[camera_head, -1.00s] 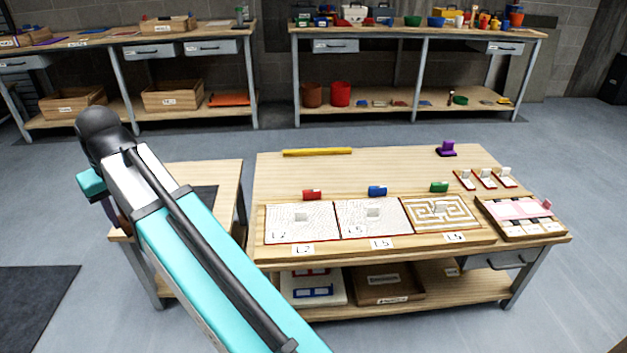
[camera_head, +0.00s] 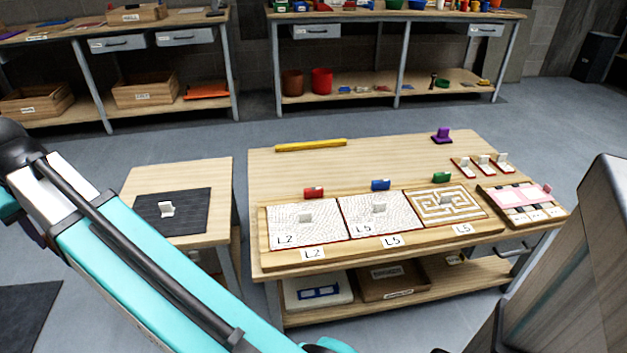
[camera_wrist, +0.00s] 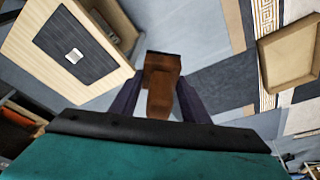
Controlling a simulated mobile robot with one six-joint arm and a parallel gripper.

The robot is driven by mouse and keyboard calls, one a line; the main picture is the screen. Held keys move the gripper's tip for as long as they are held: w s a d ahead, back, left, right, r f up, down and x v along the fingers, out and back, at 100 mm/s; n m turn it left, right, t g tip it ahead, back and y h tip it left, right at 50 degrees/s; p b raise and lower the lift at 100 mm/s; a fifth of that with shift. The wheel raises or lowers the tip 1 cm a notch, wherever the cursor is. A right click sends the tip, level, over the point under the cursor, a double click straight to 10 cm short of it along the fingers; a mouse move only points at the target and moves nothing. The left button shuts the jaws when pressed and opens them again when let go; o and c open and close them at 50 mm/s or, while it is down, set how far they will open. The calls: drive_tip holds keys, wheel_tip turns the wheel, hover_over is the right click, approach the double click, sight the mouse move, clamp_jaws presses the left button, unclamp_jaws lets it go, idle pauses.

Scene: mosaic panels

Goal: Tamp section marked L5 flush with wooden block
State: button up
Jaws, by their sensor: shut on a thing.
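A white L5 label (camera_head: 392,241) is on the tray's front edge. In the wrist view my gripper (camera_wrist: 161,76) is shut on a brown wooden block (camera_wrist: 162,88), which sits between its dark fingers, away from the panels. The fingers and block are not visible in the head view.
A yellow bar (camera_head: 311,145) lies farther back. A side table holds a dark mat (camera_head: 190,220) with a pale piece.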

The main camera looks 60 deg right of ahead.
drive_tip(key=shift+d, duration=0.15)
drive_tip(key=shift+w+d, duration=0.1)
drive_tip(key=shift+d, duration=0.2)
drive_tip(key=d+f+m+h+p, duration=0.25)
drive_tip(key=d+m+p, duration=0.35)
drive_tip(key=d, duration=1.4)
drive_tip(key=s+d+f+m+g+p, duration=0.1)
drive_tip(key=s+d+f+m, duration=0.15)
drive_tip(key=d, duration=0.45)
drive_tip(key=s+d+f+m+p, duration=0.1)
drive_tip(key=s+d+m, duration=0.2)
drive_tip(key=d, duration=0.4)
drive_tip(key=s+d+f+m+g+p, duration=0.1)
drive_tip(key=s+d+f+m, duration=0.15)
drive_tip(key=d, duration=0.45)
drive_tip(key=s+d+f+m+g+p, duration=0.1)
drive_tip(key=s+d+f+m+p, duration=0.1)
drive_tip(key=s+d, duration=0.6)
drive_tip(key=s+d+f+m+g+p, duration=0.1)
drive_tip(key=s+d+f+m+p, duration=0.2)
drive_tip(key=s, duration=1.1)
drive_tip(key=s+d+f+m+g+p, duration=0.1)
drive_tip(key=s+d+f+m+p, duration=0.2)
drive_tip(key=s+d, duration=0.9)
wheel_tip(320, 180, down, 2)
drive_tip(key=d+m, duration=0.2)
drive_tip(key=m, duration=0.2)
drive_tip(key=shift+d+m+g, duration=0.2)
drive_tip(key=shift+m+g, duration=0.2)
drive_tip(key=shift+f, duration=0.15)
